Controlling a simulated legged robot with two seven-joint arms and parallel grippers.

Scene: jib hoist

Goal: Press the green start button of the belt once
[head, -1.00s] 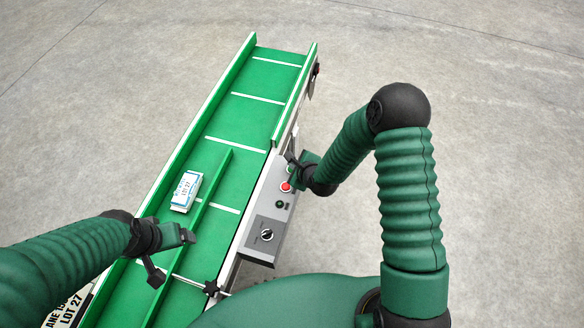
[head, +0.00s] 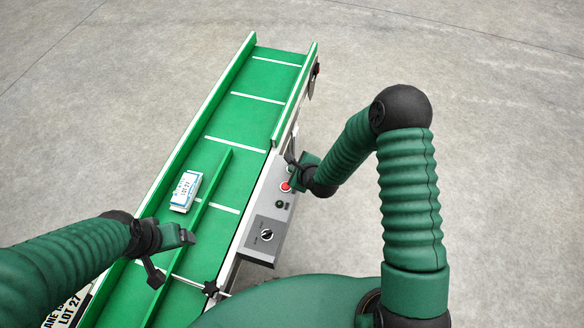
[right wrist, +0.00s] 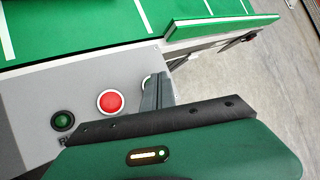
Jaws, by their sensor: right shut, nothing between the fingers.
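The green button (head: 280,204) sits on the grey control panel (head: 259,222) at the belt's right side, below the red button (head: 286,186). In the right wrist view the green button (right wrist: 63,120) is at the left, with the red button (right wrist: 110,101) between it and my fingers. My right gripper (head: 292,159) is shut and empty at the panel's upper end, past the red button. Its fingers (right wrist: 158,91) partly hide a pale round ring; contact cannot be told. My left gripper (head: 169,254) is open and empty above the belt's near end.
The green belt (head: 238,115) has white cross lines and side rails. A white and blue packet (head: 185,191) lies on it beside a green divider (head: 205,202). A black rotary knob (head: 267,235) is on the panel's near part. Concrete floor (head: 500,150) is clear to the right.

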